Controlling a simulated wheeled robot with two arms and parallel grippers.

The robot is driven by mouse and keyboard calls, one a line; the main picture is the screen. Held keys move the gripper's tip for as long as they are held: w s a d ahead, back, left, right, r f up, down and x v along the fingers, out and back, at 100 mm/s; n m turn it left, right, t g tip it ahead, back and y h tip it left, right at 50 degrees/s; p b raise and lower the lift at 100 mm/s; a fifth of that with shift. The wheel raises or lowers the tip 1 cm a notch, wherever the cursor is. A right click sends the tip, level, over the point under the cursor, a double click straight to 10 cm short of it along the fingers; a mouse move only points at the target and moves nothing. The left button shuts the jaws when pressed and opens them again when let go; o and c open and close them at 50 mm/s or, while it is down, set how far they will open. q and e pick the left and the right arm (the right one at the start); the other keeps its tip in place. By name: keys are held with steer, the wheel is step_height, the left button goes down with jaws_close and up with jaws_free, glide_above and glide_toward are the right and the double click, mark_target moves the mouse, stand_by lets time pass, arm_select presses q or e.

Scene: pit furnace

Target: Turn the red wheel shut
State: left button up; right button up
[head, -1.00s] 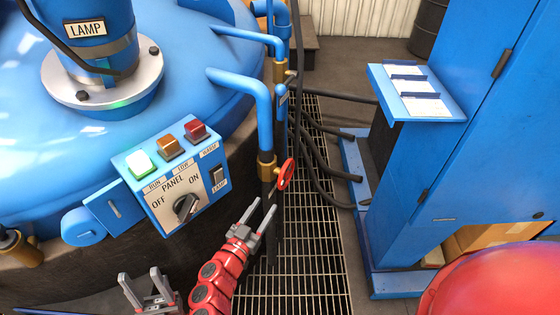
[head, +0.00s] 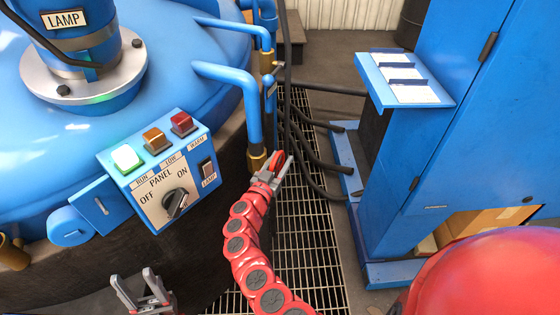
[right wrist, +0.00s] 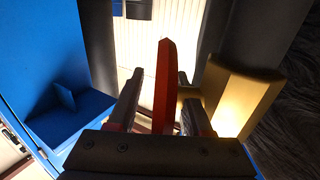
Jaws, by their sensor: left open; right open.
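The red wheel (head: 277,159) sits on the brass valve (head: 257,158) at the foot of a blue pipe. My right gripper (head: 276,170) is at the wheel, its fingers pointing away from me. In the right wrist view the red wheel (right wrist: 164,88) stands edge-on between the two open fingers (right wrist: 160,100), with a gap on each side. The brass valve body (right wrist: 235,95) is just right of the right finger. My left gripper (head: 143,295) is open and empty at the bottom left, in front of the furnace.
A control panel (head: 165,185) with lit buttons and a knob is on the furnace side, left of the wheel. Black hoses (head: 320,160) run behind the wheel over the floor grating (head: 305,235). A blue cabinet (head: 440,130) with a shelf stands to the right.

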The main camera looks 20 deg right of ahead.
jaws_close()
stand_by(0.3)
